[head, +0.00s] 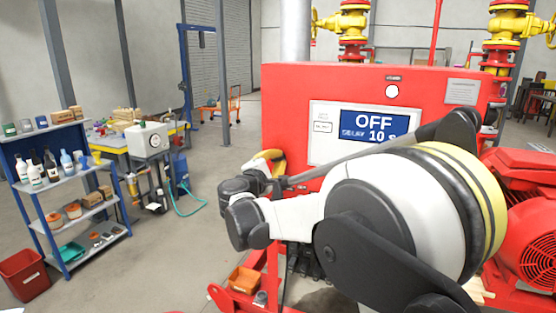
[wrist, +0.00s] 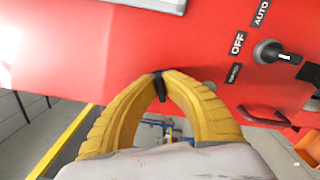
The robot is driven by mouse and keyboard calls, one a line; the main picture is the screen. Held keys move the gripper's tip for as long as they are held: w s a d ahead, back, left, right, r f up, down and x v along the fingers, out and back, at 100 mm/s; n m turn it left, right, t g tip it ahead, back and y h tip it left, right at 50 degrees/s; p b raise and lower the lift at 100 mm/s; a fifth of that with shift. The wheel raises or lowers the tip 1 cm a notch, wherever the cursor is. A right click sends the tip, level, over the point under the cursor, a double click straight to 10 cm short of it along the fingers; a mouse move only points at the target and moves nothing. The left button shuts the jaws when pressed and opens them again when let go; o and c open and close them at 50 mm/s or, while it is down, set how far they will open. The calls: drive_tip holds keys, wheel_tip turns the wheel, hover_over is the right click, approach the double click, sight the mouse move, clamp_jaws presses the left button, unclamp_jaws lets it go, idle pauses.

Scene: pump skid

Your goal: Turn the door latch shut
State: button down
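The red control cabinet (head: 290,90) stands in front of me, and its face fills the upper part of the wrist view (wrist: 90,45). A small black piece, which looks like the door latch (wrist: 160,88), sits near the cabinet's edge in the wrist view. My gripper (wrist: 160,76) has two curved yellow fingers whose tips close on this black piece from both sides. The tips partly hide it, so its exact angle is hard to tell. In the head view my gripper (head: 272,160) is at the cabinet's left side, and the latch is hidden there.
A black selector knob (wrist: 270,52) with OFF and AUTO labels is right of my fingers. A display (head: 370,124) on the cabinet reads OFF. A blue shelf (head: 62,185) with bottles stands left; open floor lies between. A red motor (head: 530,220) is at right.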

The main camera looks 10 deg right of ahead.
drive_tip(key=shift+m, duration=2.2)
drive_tip(key=c, duration=1.5)
unclamp_jaws()
drive_tip(key=shift+w+f, duration=0.1)
drive_tip(key=shift+c, duration=0.2)
drive_tip(key=v, duration=1.2)
drive_tip(key=shift+d, duration=0.1)
